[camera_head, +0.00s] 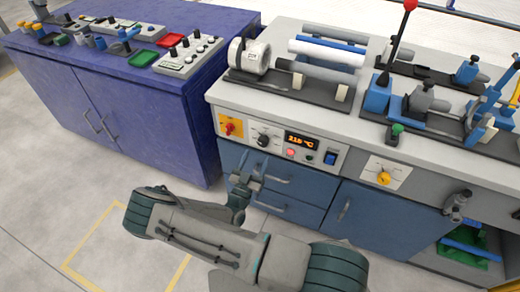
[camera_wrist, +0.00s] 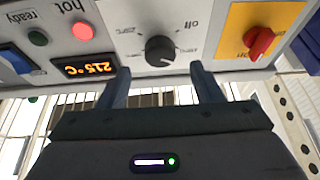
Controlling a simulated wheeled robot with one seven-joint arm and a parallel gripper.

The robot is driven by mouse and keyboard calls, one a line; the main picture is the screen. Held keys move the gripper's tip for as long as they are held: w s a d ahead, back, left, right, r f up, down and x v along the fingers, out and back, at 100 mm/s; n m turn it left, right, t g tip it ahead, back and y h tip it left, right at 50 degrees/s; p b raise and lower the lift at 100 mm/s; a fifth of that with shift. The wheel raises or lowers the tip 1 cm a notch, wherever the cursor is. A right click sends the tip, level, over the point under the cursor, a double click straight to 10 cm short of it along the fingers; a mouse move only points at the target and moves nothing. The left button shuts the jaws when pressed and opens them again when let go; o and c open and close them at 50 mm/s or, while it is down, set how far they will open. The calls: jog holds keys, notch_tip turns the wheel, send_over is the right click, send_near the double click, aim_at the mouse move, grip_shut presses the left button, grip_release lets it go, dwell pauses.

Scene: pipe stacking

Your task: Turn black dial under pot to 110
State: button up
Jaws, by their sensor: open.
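The black dial (camera_head: 263,140) is on the light front panel of the bench at the right, left of an orange display (camera_head: 301,142) that reads 215 °C. In the wrist view the panel appears upside down, with the black dial (camera_wrist: 160,50) near the top centre and "off" printed beside it. The exact dial setting is too small to read. A grey round drum (camera_head: 249,57), possibly the pot, stands on the bench top above the panel. My gripper (camera_head: 245,181) is open and empty, just below the panel. In the wrist view its fingers (camera_wrist: 159,72) are spread either side of the dial, apart from it.
A red switch on a yellow plate (camera_head: 231,127) sits left of the dial, and a blue switch (camera_head: 331,157) sits right of the display. A red light marked "hot" (camera_wrist: 82,31) is lit. Blue drawers with handles (camera_head: 270,178) lie below. A purple cabinet (camera_head: 110,115) stands left.

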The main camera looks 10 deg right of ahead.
jog(key=v, duration=0.8)
jog(key=shift+s+b, duration=0.15)
jog(key=shift+b, duration=0.2)
jog(key=shift+a, duration=0.1)
